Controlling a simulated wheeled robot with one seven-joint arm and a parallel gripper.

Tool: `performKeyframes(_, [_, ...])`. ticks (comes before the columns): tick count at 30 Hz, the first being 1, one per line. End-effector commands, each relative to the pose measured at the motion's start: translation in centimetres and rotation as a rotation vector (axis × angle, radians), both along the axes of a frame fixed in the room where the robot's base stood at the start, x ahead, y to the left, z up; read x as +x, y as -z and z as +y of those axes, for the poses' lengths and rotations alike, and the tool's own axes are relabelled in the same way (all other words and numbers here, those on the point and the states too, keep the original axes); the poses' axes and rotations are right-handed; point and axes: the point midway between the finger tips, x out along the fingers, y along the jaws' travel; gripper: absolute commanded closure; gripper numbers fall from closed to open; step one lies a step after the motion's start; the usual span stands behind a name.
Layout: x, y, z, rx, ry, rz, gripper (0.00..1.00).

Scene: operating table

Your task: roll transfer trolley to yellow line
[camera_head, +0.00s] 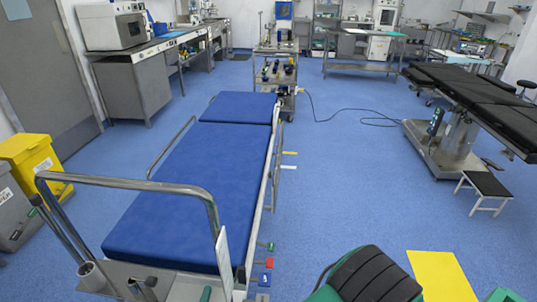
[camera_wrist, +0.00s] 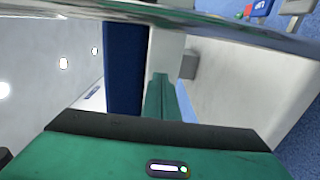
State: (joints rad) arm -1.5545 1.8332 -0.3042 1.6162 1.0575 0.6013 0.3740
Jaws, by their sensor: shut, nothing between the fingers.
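The transfer trolley has a blue mattress (camera_head: 190,165), metal side rails and a raised metal push rail (camera_head: 130,183) at its near end. It stands left of centre in the head view. A flat yellow strip (camera_head: 440,276), which looks like the yellow line, lies on the floor at the lower right, apart from the trolley. In the wrist view my green gripper fingers (camera_wrist: 161,80) are together and empty. They point toward the trolley's near end, with a metal bar (camera_wrist: 200,25) crossing beyond them and the blue mattress (camera_wrist: 125,70) to their left. I cannot tell whether they touch it.
A metal cart (camera_head: 275,65) with a cable trailing right stands just past the trolley's far end. A black operating table (camera_head: 470,90) and a step stool (camera_head: 487,186) are at the right. Yellow and grey bins (camera_head: 35,160) are at the left. The centre-right floor is mostly clear.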

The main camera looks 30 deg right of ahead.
Motion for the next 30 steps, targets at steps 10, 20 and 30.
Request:
performKeyframes(10, [0.0, 0.0, 0.0, 0.0, 0.0, 0.0, 1.0])
performKeyframes(20, [0.3, 0.0, -0.3, 0.0, 0.001, 0.0, 1.0])
performKeyframes(30, [1.2, 0.0, -1.0, -0.001, 0.002, -0.001, 1.0])
